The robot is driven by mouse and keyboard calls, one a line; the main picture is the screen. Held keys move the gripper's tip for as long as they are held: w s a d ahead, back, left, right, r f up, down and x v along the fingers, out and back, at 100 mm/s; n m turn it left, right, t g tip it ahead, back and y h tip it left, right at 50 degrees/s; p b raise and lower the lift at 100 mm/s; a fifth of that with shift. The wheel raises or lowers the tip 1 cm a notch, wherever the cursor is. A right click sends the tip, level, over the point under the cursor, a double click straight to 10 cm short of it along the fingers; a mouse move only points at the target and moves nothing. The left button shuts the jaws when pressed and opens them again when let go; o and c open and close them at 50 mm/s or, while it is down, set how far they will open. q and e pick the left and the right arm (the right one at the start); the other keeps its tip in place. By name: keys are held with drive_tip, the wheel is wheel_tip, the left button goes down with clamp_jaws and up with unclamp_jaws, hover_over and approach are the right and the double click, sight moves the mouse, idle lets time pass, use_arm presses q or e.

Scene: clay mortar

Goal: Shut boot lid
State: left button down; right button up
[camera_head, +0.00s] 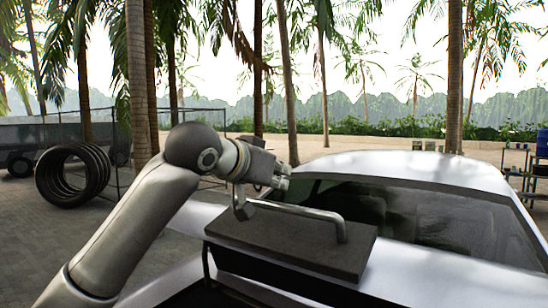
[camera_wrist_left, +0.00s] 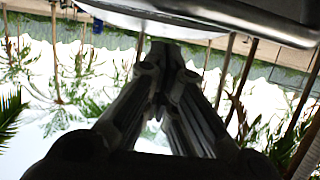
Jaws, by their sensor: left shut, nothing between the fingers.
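The silver-white car shows its roof (camera_head: 420,165) and dark rear window (camera_head: 430,213) in the head view. The boot lid (camera_head: 430,280) is the pale panel below the window; a dark area shows under its edge at the bottom left, and I cannot tell how far it stands open. A dark block with a metal bar handle (camera_head: 318,214) sits on the lid. My left gripper (camera_head: 284,177) is shut and empty just behind the handle, by the left edge of the rear window. My right gripper is out of view.
Several black tyres (camera_head: 73,174) stand on the paving at the left by a wire fence. A shelf rack (camera_head: 528,170) with small items is at the far right. Palm trunks rise behind the car.

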use_arm(q)
drive_tip(key=shift+s+a+f, duration=0.5)
drive_tip(key=shift+s+a, duration=0.1)
drive_tip(key=shift+s, duration=0.05)
drive_tip(key=shift+s+a+f, duration=0.1)
drive_tip(key=shift+f, duration=0.05)
drive_tip(key=shift+d+f, duration=0.2)
drive_tip(key=shift+f, duration=0.05)
drive_tip(key=shift+a, duration=0.1)
